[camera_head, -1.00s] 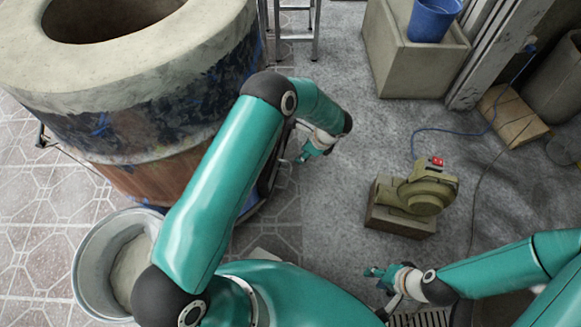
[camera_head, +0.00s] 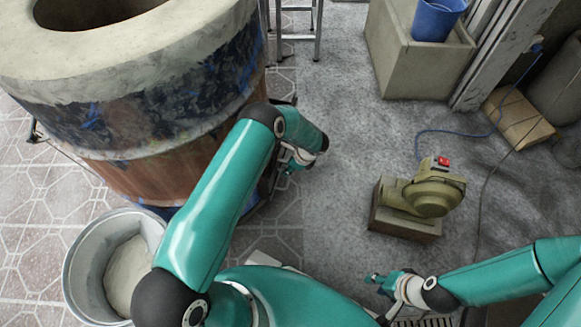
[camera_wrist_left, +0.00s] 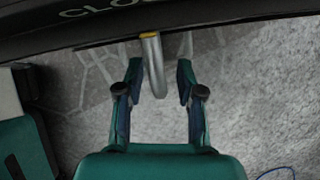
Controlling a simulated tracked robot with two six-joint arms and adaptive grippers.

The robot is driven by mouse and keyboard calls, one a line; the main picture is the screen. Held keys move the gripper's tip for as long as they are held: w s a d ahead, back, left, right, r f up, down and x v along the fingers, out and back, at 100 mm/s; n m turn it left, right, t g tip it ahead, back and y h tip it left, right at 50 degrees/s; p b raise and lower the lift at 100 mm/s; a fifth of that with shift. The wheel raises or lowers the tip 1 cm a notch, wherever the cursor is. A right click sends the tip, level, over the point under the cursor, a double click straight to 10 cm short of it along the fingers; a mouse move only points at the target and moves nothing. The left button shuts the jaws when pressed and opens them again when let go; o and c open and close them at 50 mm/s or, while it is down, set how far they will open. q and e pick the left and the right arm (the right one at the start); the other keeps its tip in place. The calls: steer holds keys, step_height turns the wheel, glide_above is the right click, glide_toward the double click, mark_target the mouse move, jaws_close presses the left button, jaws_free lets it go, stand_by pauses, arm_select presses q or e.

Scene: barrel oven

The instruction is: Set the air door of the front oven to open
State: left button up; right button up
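The barrel oven (camera_head: 150,175) stands at the left in the head view, with a pale rim and a brown lower body. My left arm hides most of its right side, where a dark part shows. My left gripper (camera_head: 292,160) is beside this side, low down. In the left wrist view my left gripper (camera_wrist_left: 157,80) is open, its two fingers on either side of a bent metal handle (camera_wrist_left: 154,68) with a yellowish top end. A gap shows on both sides of the handle. A dark plate (camera_wrist_left: 200,32) above carries partly cut-off lettering, "CLO". My right gripper (camera_head: 378,285) hangs at lower right, its fingers too small to judge.
A metal bucket (camera_head: 84,262) stands by the oven at lower left. A yellow-green blower (camera_head: 428,190) with a red switch sits on a block at right. A concrete block with a blue bucket (camera_head: 435,20) stands behind. The grey floor between oven and blower is clear.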

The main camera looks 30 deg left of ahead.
arm_select(q)
jaws_close()
steer(key=shift+d, duration=0.1)
steer(key=shift+w, duration=0.1)
